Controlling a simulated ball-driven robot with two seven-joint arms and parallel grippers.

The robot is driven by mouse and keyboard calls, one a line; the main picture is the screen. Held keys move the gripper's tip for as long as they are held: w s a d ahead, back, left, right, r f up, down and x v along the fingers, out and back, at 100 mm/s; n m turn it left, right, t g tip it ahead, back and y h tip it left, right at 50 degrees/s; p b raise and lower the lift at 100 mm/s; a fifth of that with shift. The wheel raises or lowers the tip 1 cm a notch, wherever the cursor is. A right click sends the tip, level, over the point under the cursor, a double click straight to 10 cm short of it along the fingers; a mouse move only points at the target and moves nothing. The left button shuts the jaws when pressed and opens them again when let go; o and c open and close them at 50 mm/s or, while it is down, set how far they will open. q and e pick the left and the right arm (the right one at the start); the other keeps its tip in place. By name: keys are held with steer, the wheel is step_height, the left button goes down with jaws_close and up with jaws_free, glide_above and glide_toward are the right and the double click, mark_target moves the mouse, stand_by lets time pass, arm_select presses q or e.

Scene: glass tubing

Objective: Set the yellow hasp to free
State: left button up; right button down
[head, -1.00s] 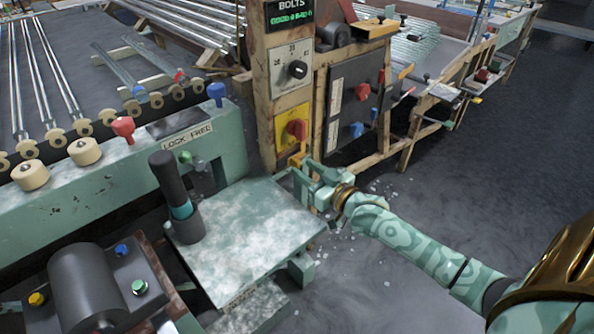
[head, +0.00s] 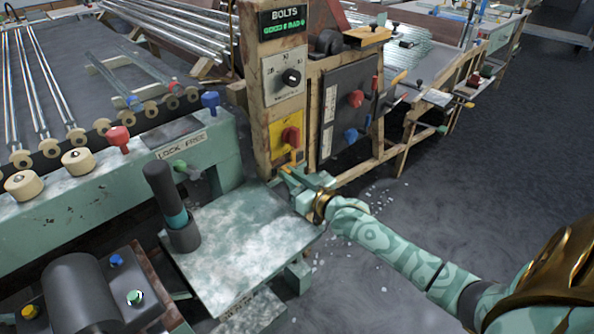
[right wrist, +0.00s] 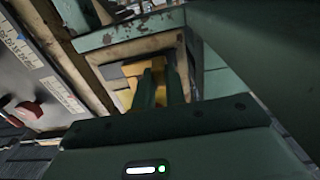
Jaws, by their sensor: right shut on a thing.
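The yellow hasp (head: 288,167) is a small yellow-orange piece low on the wooden post, under the yellow plate with the red knob. In the right wrist view its yellow part (right wrist: 132,72) shows at and behind my fingers, against a wooden frame. My right gripper (head: 287,177) is at the post's foot, its jaws shut on the hasp; its fingers (right wrist: 161,88) hide part of it. The hasp's exact setting is too small to tell. My left gripper is not in view.
The wooden post (head: 262,110) carries a dial and a BOLTS display. A red knob (head: 290,136) sits just above the hasp. A LOCK FREE label (head: 182,145) is on the green bench. A pale green plate (head: 235,240) with a dark upright cylinder (head: 168,195) lies left of my arm.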

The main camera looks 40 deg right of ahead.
steer(key=shift+a+r, duration=0.2)
steer(key=shift+a, duration=0.4)
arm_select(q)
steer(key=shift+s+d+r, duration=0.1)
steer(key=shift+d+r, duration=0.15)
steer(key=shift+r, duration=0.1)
arm_select(e)
steer(key=shift+f, duration=0.3)
steer(key=c, duration=1.4)
jaws_free()
steer(key=shift+a, duration=0.1)
steer(key=shift+c, duration=0.2)
steer(key=shift+s+r, duration=0.1)
steer(key=shift+s, duration=0.1)
arm_select(q)
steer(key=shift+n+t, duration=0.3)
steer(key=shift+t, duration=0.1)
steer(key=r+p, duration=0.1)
steer(key=p, duration=0.1)
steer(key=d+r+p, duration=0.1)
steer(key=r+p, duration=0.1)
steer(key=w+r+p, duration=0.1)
steer(key=p, duration=0.1)
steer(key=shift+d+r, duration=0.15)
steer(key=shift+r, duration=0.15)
arm_select(e)
steer(key=s+d, duration=0.1)
steer(key=s, duration=1.5)
steer(key=shift+d, duration=0.15)
